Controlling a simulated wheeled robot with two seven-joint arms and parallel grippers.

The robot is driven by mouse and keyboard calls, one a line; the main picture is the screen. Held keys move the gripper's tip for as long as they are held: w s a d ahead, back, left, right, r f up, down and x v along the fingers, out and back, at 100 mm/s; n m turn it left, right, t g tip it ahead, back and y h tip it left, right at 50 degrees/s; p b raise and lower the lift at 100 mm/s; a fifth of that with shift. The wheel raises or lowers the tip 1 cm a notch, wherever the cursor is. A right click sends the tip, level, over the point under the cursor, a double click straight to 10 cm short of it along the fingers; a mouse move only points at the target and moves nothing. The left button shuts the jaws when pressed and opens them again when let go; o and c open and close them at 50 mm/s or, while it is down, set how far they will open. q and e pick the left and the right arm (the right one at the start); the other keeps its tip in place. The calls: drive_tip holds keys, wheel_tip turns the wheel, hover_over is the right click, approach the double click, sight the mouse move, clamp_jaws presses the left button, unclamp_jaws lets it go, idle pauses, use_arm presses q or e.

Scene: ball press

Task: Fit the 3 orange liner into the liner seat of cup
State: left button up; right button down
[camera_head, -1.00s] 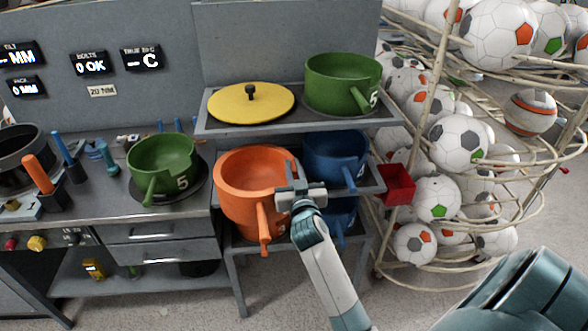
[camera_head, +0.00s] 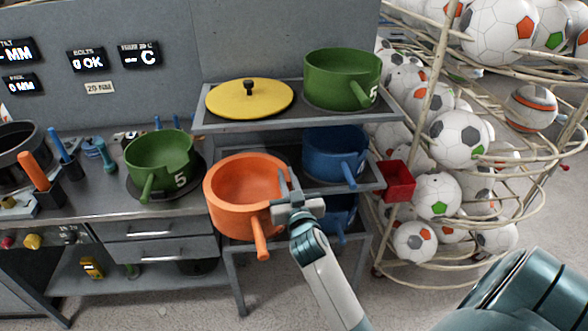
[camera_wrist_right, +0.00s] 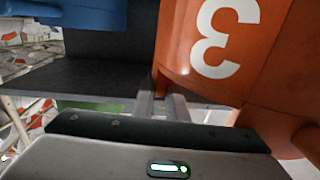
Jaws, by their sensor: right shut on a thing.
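The orange liner (camera_head: 225,212) is a deep round pot with a handle toward me. It is at the middle shelf of the rack in the head view. My right gripper (camera_head: 289,185) is shut on the right side of its wall. In the right wrist view the liner (camera_wrist_right: 262,75) fills the upper right and shows a white 3. Whether its base touches the shelf is hidden. A dark round vessel (camera_head: 14,160) at the far left of the bench may be the cup; its seat cannot be made out. My left gripper is not in view.
Blue liners (camera_head: 330,155) sit just right of the orange one. A green liner (camera_head: 158,160) marked 5 stands on the bench at left. The upper shelf (camera_head: 225,125) holds a yellow lid (camera_head: 250,98) and another green liner (camera_head: 340,75). A ball rack stands at right.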

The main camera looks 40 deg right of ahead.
sight(267, 218)
drive_tip(key=s+a+f+y+b, duration=0.1)
drive_tip(key=s+a, duration=0.2)
drive_tip(key=s+a+f+n+y+b, duration=0.1)
drive_tip(key=s+a+f+b, duration=0.1)
drive_tip(key=s+a, duration=0.1)
drive_tip(key=s+a+f+n+t+y+b, duration=0.1)
drive_tip(key=s+a, duration=0.1)
drive_tip(key=a, duration=0.2)
drive_tip(key=shift+s+a+f+y+b, duration=0.2)
drive_tip(key=shift+s+a+y+b, duration=0.1)
drive_tip(key=shift+s+a+b, duration=0.1)
use_arm(q)
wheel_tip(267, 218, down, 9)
drive_tip(key=b, duration=0.3)
use_arm(e)
drive_tip(key=s+a+n+y, duration=0.2)
drive_tip(key=s+a+y, duration=0.1)
drive_tip(key=s+a, duration=0.5)
drive_tip(key=shift+s+f, duration=0.2)
drive_tip(key=shift+s, duration=0.35)
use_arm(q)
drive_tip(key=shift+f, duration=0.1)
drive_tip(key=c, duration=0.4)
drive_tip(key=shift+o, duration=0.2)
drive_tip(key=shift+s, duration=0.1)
